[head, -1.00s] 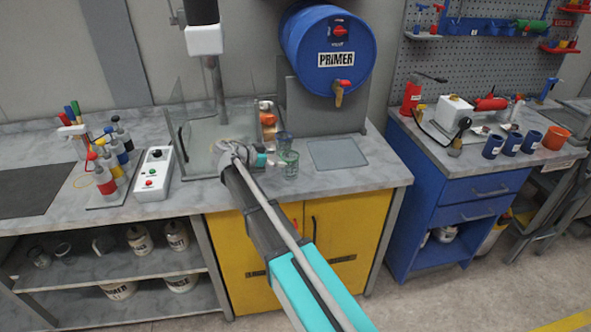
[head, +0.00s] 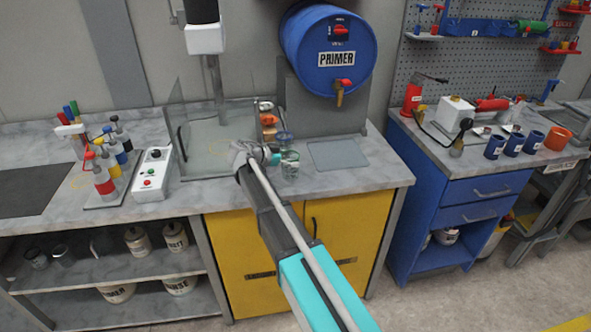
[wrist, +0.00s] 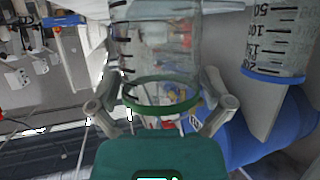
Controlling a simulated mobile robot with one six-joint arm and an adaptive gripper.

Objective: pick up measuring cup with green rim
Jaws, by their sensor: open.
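The clear measuring cup with a green rim (wrist: 150,60) shows large in the wrist view, with dark marks on its wall. In the head view this cup (head: 289,166) stands on the grey worktop below the primer drum. My gripper (wrist: 160,108) is open, with one finger on each side of the cup near its green rim. I cannot tell whether either finger touches it. My gripper (head: 270,156) is just left of the cup in the head view. A second measuring cup, with a blue rim (wrist: 272,78), stands beside it; it also shows behind in the head view (head: 284,140).
A blue primer drum (head: 328,50) with a tap stands behind the cups. A clear shield (head: 215,135) stands to the left. A grey square plate (head: 337,153) lies to the right on bare worktop. A white control box (head: 152,174) is farther left.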

